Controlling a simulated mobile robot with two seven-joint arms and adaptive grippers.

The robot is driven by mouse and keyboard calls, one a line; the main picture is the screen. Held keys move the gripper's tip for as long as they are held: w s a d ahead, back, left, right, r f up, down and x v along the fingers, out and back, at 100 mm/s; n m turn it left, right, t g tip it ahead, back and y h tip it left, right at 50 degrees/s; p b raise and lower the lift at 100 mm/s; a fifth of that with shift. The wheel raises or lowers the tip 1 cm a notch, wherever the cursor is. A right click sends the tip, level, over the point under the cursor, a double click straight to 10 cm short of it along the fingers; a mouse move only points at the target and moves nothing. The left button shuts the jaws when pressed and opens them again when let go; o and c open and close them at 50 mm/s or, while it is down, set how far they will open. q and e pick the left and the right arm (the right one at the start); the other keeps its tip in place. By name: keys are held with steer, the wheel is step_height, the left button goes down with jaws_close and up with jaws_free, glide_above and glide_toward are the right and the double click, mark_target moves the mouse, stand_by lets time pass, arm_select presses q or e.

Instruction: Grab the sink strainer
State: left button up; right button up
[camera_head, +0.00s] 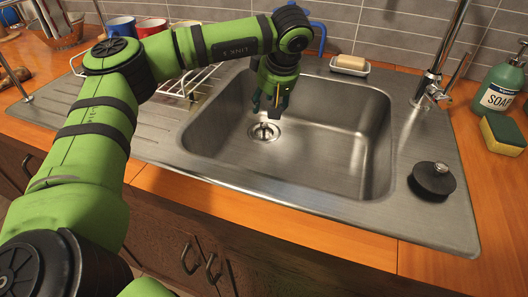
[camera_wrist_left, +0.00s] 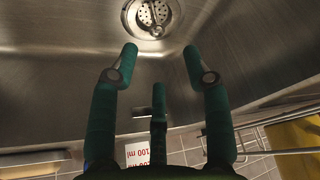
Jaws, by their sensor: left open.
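The sink strainer (camera_head: 264,131) is a round metal piece with a small upright knob, sitting in the drain of the steel sink (camera_head: 330,165). My right gripper is not in view.
A black round stopper (camera_head: 434,180) lies on the sink's right rim. A faucet (camera_head: 430,90), soap bottle (camera_head: 500,85), sponge (camera_head: 503,133) and soap dish (camera_head: 350,66) stand around the sink. Cups (camera_head: 151,26) and a wire rack (camera_head: 190,82) are at the back left. The basin's right side is empty.

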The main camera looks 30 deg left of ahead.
mark_target(264, 123)
arm_select(q)
steer(key=shift+w+f, duration=0.15)
steer(key=shift+f, duration=0.8)
steer(key=x, duration=0.6)
steer(key=shift+w+a+f, duration=0.1)
steer(key=shift+a+f, duration=0.05)
steer(key=shift+f, duration=0.05)
jaws_close()
